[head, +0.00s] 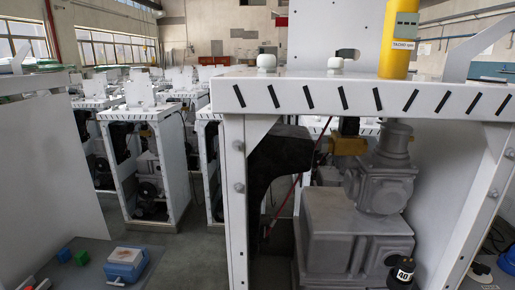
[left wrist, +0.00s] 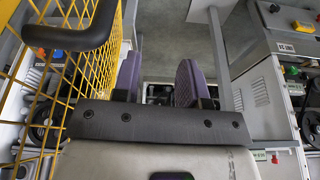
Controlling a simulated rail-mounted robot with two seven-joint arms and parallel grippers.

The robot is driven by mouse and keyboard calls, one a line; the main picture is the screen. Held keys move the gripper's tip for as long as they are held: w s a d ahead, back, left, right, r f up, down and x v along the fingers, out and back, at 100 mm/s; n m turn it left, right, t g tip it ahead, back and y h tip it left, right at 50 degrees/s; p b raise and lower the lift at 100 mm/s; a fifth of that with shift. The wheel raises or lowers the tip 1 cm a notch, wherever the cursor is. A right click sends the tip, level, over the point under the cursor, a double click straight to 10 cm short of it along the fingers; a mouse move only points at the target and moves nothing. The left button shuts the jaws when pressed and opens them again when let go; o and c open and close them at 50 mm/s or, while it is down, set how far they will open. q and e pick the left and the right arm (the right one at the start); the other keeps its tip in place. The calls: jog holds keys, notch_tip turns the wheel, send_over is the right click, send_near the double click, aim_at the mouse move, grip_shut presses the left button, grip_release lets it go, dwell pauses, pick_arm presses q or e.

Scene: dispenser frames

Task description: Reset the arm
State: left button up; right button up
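My left gripper (left wrist: 158,78) shows in the left wrist view. Its two purple-faced fingers stand apart behind the dark grey bolted bar, with a clear gap and nothing seen between them. It is open and empty. Neither gripper shows in the head view, and my right gripper is in no view.
A white dispenser frame (head: 370,88) with grey machinery (head: 355,235) and a yellow cylinder (head: 399,40) on top stands close at right. More frames (head: 145,112) stand behind at left. In the left wrist view, a yellow wire mesh (left wrist: 45,85) and a white cabinet (left wrist: 262,90) flank the gripper.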

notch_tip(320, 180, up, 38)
jog(key=p, duration=3.6)
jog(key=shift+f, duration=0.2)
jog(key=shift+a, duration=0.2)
